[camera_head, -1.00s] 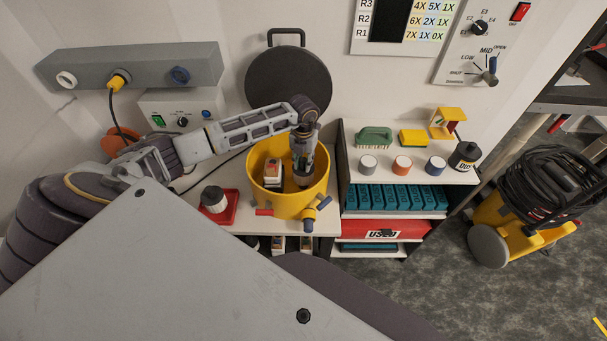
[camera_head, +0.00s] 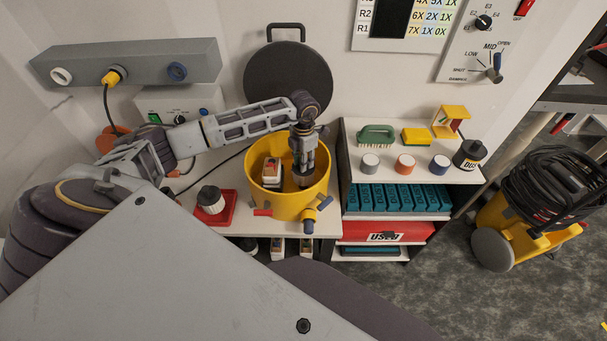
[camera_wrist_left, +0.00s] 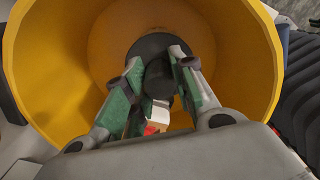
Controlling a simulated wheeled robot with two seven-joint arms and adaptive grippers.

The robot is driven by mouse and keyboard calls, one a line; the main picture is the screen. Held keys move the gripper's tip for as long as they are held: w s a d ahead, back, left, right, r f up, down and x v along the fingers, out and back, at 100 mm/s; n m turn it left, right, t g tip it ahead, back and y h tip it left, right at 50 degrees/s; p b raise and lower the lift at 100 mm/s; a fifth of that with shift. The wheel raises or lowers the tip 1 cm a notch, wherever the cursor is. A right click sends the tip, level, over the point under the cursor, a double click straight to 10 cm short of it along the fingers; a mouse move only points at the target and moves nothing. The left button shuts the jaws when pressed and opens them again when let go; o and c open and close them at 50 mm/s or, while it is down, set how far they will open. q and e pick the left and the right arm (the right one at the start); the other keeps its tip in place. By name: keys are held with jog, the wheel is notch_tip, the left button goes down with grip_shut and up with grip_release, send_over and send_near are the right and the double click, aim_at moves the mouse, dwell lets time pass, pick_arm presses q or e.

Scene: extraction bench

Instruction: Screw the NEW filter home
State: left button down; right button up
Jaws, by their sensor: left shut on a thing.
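My left gripper (camera_head: 303,176) points straight down into the open yellow drum (camera_head: 318,196). In the left wrist view its two green-sided fingers (camera_wrist_left: 160,88) close on a dark round knob-like part (camera_wrist_left: 159,78), apparently the top of the filter. A wider dark disc (camera_wrist_left: 147,46) shows beyond it. The fingers hide much of the held thing, and I cannot tell how it sits on its thread. My right gripper is not in view.
A white-and-red block (camera_head: 271,174) is inside the drum, left of my gripper. A shelf (camera_head: 393,164) at the right holds a brush, a sponge and several pots. A red bin marked USED (camera_head: 372,231) is below. A round dark lid (camera_head: 288,80) stands against the wall.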

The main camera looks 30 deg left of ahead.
pick_arm(q)
jog(key=shift+m+b, duration=0.45)
jog(key=shift+m, duration=0.45)
jog(key=shift+m+b, duration=0.55)
jog(key=shift+m, duration=0.55)
jog(key=shift+m+b, duration=0.65)
jog(key=shift+m, duration=1.25)
jog(key=shift+m+b, duration=0.8)
jog(key=shift+m, duration=0.4)
jog(key=shift+m+b, duration=0.85)
jog(key=shift+m, duration=1.05)
jog(key=shift+f+m, duration=0.1)
jog(key=shift+m, duration=0.5)
jog(key=shift+m+b, duration=0.45)
jog(key=shift+m, duration=0.35)
jog(key=c, duration=1.2)
grip_release()
jog(key=shift+o, duration=0.4)
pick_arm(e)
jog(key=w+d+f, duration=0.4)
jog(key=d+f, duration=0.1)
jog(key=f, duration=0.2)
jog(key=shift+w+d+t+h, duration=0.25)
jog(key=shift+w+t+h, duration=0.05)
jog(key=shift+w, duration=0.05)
